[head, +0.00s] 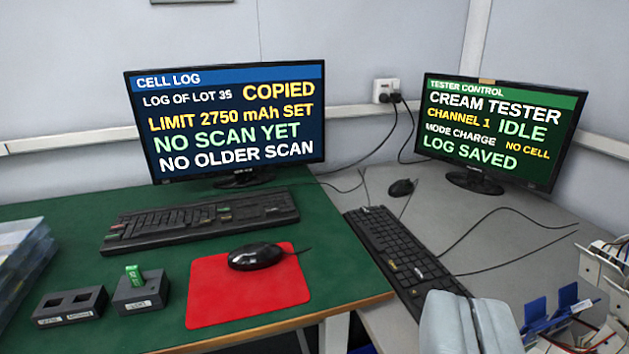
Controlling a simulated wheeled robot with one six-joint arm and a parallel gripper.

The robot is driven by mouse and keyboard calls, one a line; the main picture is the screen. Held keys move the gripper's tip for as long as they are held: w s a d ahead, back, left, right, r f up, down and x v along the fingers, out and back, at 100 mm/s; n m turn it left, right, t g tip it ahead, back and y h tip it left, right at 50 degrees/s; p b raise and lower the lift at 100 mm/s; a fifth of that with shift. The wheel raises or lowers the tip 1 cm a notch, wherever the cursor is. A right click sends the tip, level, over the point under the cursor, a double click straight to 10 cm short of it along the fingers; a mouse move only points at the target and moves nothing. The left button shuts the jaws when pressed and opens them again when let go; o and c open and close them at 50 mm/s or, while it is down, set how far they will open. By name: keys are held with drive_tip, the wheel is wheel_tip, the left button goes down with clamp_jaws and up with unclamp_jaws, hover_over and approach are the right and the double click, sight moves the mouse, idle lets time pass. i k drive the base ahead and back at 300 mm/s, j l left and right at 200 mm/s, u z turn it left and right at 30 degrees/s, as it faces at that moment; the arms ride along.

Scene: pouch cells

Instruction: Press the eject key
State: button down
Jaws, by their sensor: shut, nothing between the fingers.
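My gripper (470,302) shows at the bottom right as two pale grey fingers, shut with nothing between them, in front of the right keyboard's near end. The right black keyboard (385,243) lies on the grey desk, with a few lighter keys near its lower part. No key's label is readable, so I cannot tell which is the eject key. The right monitor (496,130) reads "CREAM TESTER", "CHANNEL 1 IDLE", "MODE CHARGE", "NO CELL", "LOG SAVED".
The left monitor (230,122) reads "CELL LOG", "NO SCAN YET". A mouse (256,256) sits on a red pad (210,300). Dark blocks (75,308), one holding a green piece (133,274), stand at left. Blue and white fixtures (560,310) stand at right. Cables cross the grey desk.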

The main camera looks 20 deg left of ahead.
sight(117, 227)
drive_tip(key=u, duration=1.4)
